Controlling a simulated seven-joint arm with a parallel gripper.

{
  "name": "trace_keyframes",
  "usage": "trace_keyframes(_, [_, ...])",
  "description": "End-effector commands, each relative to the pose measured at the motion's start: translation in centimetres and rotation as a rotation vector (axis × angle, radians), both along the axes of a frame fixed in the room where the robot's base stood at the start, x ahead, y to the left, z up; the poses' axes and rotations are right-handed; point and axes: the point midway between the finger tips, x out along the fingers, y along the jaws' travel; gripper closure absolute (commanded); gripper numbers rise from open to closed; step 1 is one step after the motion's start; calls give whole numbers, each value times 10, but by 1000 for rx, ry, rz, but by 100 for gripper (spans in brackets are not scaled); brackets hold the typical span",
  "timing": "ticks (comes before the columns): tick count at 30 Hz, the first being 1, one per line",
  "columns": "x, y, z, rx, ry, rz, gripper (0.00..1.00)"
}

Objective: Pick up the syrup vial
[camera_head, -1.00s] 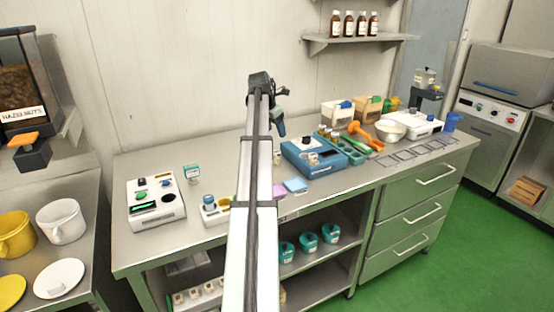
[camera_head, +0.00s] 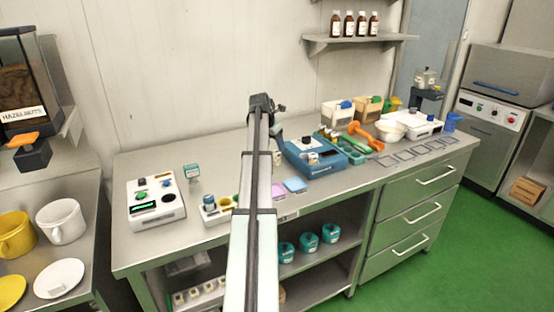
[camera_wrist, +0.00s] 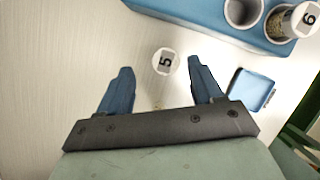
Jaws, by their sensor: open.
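A small vial with a white cap marked 5 (camera_wrist: 165,62) stands on the steel bench in the wrist view, seen from above. It lies between and slightly beyond the fingertips of my gripper (camera_wrist: 160,67), which is open and empty. In the head view a small pale vial (camera_head: 277,159) stands on the bench left of the blue device, just below my gripper (camera_head: 279,138). Another vial with a cap marked 6 (camera_wrist: 304,18) sits in a blue holder at the top right of the wrist view. I cannot read which vial holds syrup.
The blue device (camera_head: 300,160) stands close to the right of the vial. A blue square pad (camera_head: 295,185) and a pink one lie in front. A white device (camera_head: 155,202) stands at the left. The bench behind the vial is clear.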

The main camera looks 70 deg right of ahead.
Motion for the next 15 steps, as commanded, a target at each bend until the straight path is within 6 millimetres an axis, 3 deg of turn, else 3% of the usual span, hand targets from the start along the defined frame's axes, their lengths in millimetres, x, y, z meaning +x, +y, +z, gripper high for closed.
trace_keyframes(15, [-12,-16,-46,-1,0,-1,34])
